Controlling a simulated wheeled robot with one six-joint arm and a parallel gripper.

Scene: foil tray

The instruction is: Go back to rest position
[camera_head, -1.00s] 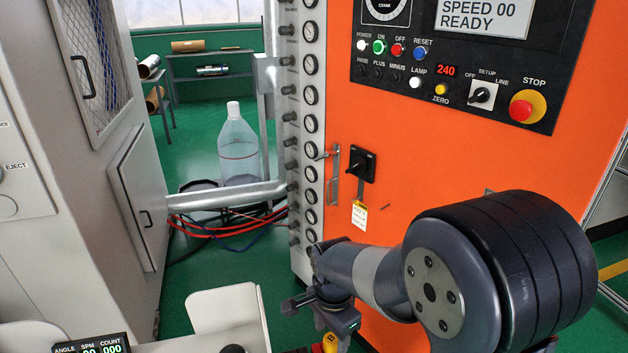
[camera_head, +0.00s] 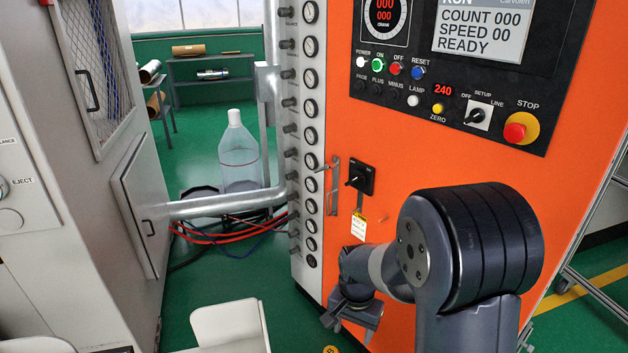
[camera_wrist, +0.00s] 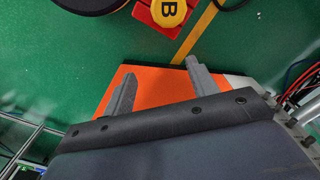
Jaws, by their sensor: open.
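My gripper (camera_wrist: 158,85) is open and empty in the wrist view, its two grey fingers spread apart in front of the orange machine's surface (camera_wrist: 157,108). In the head view my arm is folded at the lower right, with the gripper (camera_head: 338,318) low in front of the orange cabinet (camera_head: 450,150). The fingers are small there and partly hidden by the wrist. Nothing is held.
A clear bottle (camera_head: 239,155), a metal pipe (camera_head: 225,203) and red hoses (camera_head: 235,236) lie left of the cabinet. A grey cabinet (camera_head: 135,200) stands at left.

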